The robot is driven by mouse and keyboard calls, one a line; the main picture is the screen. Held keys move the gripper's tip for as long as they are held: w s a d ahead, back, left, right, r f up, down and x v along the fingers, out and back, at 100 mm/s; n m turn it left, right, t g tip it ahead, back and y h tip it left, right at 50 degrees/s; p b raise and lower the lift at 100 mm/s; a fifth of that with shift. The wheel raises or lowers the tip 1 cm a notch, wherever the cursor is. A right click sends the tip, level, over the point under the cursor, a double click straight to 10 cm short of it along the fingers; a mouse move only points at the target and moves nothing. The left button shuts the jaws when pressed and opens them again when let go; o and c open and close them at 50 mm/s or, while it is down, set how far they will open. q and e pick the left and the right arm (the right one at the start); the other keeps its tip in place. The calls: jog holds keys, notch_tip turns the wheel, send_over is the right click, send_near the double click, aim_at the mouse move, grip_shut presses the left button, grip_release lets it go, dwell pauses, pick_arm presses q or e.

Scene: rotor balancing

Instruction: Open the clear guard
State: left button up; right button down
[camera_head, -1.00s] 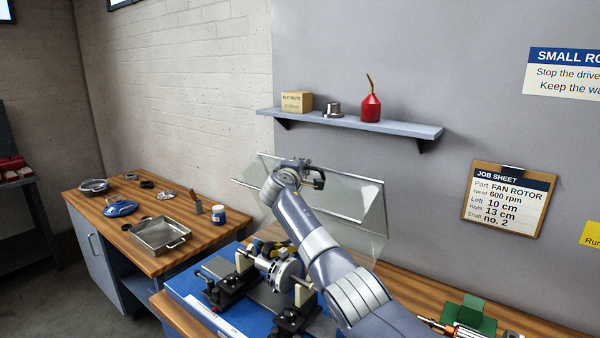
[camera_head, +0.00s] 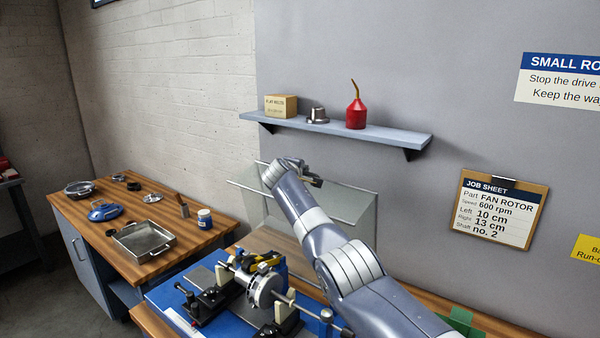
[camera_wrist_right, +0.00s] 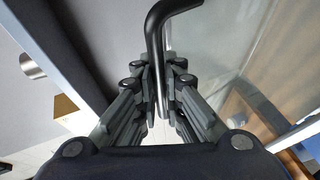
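The clear guard (camera_head: 345,208) is a see-through panel with pale rails. It stands raised and leaning behind the balancing machine (camera_head: 265,288). My right gripper (camera_head: 314,180) is at the guard's upper part in the head view, its arm crossing in front of the panel. In the right wrist view, a dark bent handle (camera_wrist_right: 156,35) runs down between the fingers of my right gripper (camera_wrist_right: 160,85), which are closed around it. The clear panel also shows in the wrist view (camera_wrist_right: 225,50). My left gripper is not in view.
A shelf (camera_head: 410,136) with a box, a metal part and a red oil can (camera_head: 356,113) is on the wall above the guard. A side bench (camera_head: 75,208) at left holds a metal tray (camera_head: 143,240) and several small items.

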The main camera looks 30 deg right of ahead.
jog(key=c, duration=2)
grip_release()
jog(key=shift+o, duration=0.2)
jog(key=shift+a, duration=0.1)
jog(key=shift+v, duration=0.95)
jog(key=v, duration=1)
jog(key=shift+f, duration=0.1)
